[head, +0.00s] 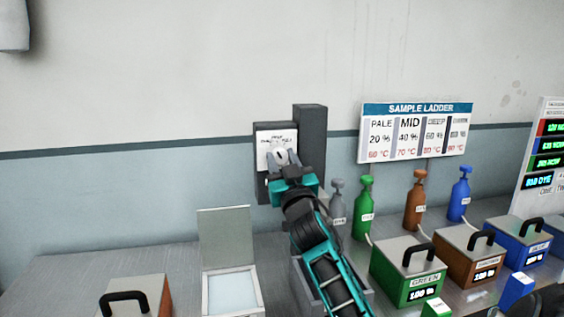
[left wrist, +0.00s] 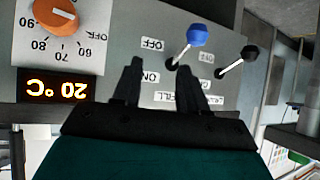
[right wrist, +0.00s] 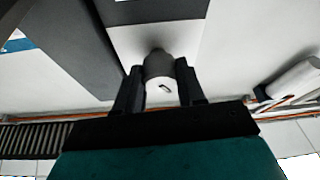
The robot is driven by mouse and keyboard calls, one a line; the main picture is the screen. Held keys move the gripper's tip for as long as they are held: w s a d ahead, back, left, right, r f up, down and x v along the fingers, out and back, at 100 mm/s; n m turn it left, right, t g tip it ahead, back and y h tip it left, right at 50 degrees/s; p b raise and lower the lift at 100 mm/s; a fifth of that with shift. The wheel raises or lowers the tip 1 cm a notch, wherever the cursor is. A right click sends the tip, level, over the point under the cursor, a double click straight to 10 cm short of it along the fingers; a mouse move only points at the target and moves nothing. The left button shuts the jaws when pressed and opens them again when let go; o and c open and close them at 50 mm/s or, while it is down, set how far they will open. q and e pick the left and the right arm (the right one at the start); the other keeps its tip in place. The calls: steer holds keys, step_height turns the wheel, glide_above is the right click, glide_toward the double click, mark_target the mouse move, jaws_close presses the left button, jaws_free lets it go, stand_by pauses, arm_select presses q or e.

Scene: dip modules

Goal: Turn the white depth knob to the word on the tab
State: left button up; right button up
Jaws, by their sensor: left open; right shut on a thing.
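The white depth knob (head: 281,157) is on a dark wall-side unit with a white label plate (head: 277,137), whose small print I cannot read. My right gripper (head: 283,166) is shut on the knob, with a finger on each side. In the right wrist view the knob (right wrist: 159,88) shows a short dark mark on its face, between the fingers (right wrist: 159,75). My left gripper (left wrist: 160,78) is open and empty in the left wrist view, in front of a grey switch panel. I cannot make out the tab's word.
A blue-tipped lever (left wrist: 196,37) and a black-tipped lever (left wrist: 249,53) stand close to my left fingers, beside an orange dial (left wrist: 57,15). Lidded green (head: 405,285), brown (head: 462,268) and blue (head: 513,250) boxes stand right. An open-lidded tray (head: 231,300) is below.

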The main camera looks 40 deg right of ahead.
steer(key=shift+n+t+y, duration=0.3)
steer(key=shift+n+y, duration=0.4)
steer(key=shift+n, duration=0.7)
steer(key=o, duration=0.8)
steer(key=shift+o, duration=1.3)
steer(key=b+v, duration=0.2)
steer(key=v, duration=1.1)
steer(key=shift+r, duration=0.1)
